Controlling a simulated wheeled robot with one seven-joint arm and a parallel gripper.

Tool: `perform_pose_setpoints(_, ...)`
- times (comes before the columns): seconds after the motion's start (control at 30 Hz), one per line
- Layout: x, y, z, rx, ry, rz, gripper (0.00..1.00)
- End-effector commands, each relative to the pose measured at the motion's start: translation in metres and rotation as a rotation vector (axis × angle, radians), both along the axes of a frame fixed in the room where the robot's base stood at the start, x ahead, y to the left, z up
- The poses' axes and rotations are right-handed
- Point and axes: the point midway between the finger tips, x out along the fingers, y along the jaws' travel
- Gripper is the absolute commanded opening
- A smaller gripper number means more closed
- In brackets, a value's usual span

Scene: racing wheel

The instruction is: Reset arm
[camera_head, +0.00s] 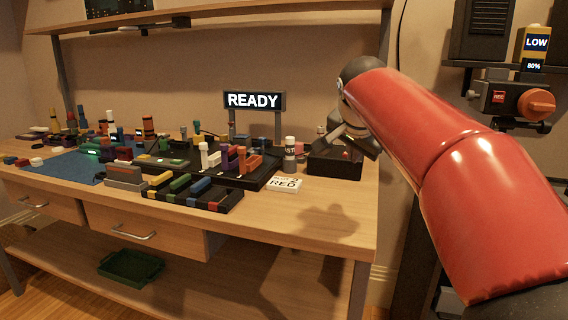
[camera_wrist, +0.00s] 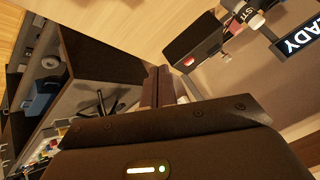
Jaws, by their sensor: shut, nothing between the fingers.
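My red arm comes in from the right in the head view. My gripper (camera_head: 352,140) hangs above the right end of the wooden workbench (camera_head: 335,215), in front of a black box (camera_head: 338,163) with a small red part. In the wrist view my gripper's dark fingers (camera_wrist: 156,84) are together with nothing between them. The fingers are apart from the bench top, and a shadow of the arm lies on the wood below. The black box also shows in the wrist view (camera_wrist: 192,40).
A lit READY sign (camera_head: 256,101) stands behind black trays crowded with coloured pieces. A white card marked RED (camera_head: 285,184) lies near the box. A unit with an orange knob (camera_head: 537,105) is mounted at right. The bench's front right is clear. A green bin (camera_head: 130,266) sits on the lower shelf.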

Motion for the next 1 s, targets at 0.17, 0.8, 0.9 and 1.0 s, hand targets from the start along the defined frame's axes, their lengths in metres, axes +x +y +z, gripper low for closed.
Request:
perform_pose_setpoints(0.17,-0.048,0.0,-0.021,-0.075,0.054,0.102,0.0)
perform_pose_setpoints(0.8,-0.298,-0.008,-0.227,-0.308,0.275,0.656,0.0)
perform_pose_setpoints(0.9,-0.306,-0.008,-0.236,-0.313,0.28,0.677,0.0)
perform_pose_setpoints(1.0,-0.307,-0.008,-0.238,-0.314,0.283,0.683,0.0)
